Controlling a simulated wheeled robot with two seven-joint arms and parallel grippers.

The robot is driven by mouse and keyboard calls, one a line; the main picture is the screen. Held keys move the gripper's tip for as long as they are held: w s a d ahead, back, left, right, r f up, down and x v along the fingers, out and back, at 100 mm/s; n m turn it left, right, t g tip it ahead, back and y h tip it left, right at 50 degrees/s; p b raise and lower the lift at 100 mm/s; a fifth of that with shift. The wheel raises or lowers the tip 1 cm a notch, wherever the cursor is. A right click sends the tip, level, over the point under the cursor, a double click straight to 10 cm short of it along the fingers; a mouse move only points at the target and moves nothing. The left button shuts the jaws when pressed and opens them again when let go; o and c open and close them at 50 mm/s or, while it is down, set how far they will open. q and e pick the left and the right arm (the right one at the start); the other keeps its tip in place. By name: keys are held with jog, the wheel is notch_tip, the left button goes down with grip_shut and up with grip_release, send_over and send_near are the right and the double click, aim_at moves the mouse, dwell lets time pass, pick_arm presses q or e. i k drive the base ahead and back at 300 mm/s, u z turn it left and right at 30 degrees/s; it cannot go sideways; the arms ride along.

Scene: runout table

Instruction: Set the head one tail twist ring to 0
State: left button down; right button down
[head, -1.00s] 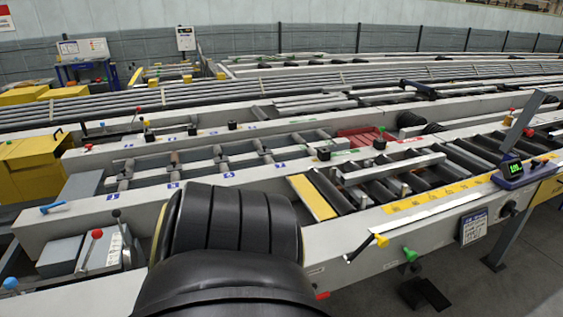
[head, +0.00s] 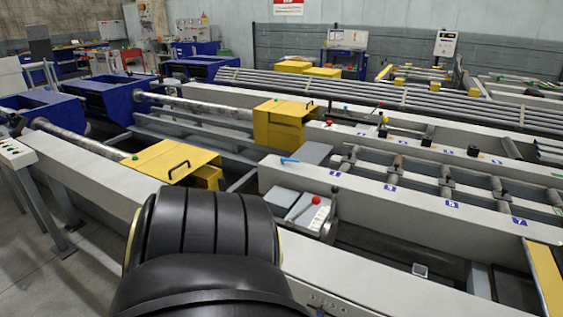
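I cannot make out a twist ring or its setting in the head view. A grey lever unit (head: 300,210) with a red knob (head: 316,200) and a white marked plate stands on the near bed, right of centre. A blue handle (head: 290,161) sticks out just behind it. Small blue number tags (head: 452,204) run along the bed to the right. Neither of my grippers shows; a black ribbed part of my own arm fills the bottom centre and hides part of the near beam.
Two yellow covers (head: 172,161) (head: 285,124) sit over the beds, with long steel bars (head: 80,139) running left to blue housings (head: 120,93). A button panel (head: 14,152) stands at the far left. Grey floor (head: 40,270) is clear at lower left.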

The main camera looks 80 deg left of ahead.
aim_at(327, 230)
jog(key=u, duration=2.15)
